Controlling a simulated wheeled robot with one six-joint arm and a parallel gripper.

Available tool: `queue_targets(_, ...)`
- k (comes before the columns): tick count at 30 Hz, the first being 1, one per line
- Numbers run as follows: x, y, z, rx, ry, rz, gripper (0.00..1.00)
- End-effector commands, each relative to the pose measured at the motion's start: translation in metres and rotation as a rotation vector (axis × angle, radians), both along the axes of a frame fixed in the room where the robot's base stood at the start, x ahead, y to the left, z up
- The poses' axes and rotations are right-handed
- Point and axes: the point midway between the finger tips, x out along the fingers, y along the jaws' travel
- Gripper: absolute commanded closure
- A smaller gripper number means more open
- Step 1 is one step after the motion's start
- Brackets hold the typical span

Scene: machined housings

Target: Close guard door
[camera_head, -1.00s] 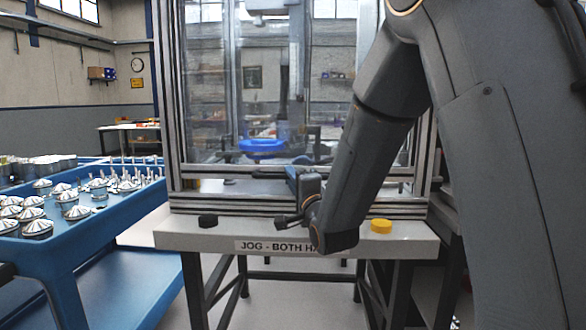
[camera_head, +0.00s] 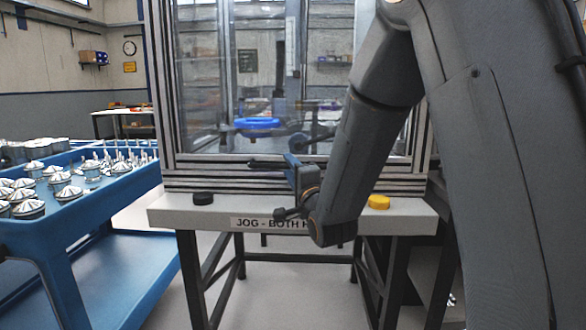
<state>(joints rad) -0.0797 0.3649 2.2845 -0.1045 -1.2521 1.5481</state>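The guard door is a clear panel in a metal frame (camera_head: 245,176) on the front of the machine enclosure. Its panel appears to cover the front, but I cannot tell whether it is fully closed. A blue round part (camera_head: 257,124) shows through the panel. My gripper (camera_head: 272,190) is in front of the lower door frame, above the table's front edge. Dark gripper parts stick out to the left, one high and one low. I cannot tell whether they are spread fingers, or whether they touch the door. My arm hides the right part of the door.
The enclosure stands on a light-topped table (camera_head: 180,214) with a "JOG" label (camera_head: 262,223), a black button (camera_head: 203,198) and a yellow button (camera_head: 378,202). A blue cart (camera_head: 70,222) with several metal housings stands at the left.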

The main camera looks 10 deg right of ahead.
Motion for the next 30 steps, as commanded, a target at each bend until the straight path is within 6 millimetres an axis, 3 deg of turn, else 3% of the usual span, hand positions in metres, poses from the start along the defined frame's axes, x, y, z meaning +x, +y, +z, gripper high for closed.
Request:
queue_targets(8, -0.006, 0.004, 0.001, -0.001, -0.004, 0.007, 0.69)
queue_targets(21, -0.067, -0.010, -0.011, 0.000, -0.002, 0.003, 0.69)
queue_targets(30, -0.077, -0.012, -0.013, 0.000, -0.002, 0.003, 0.69)
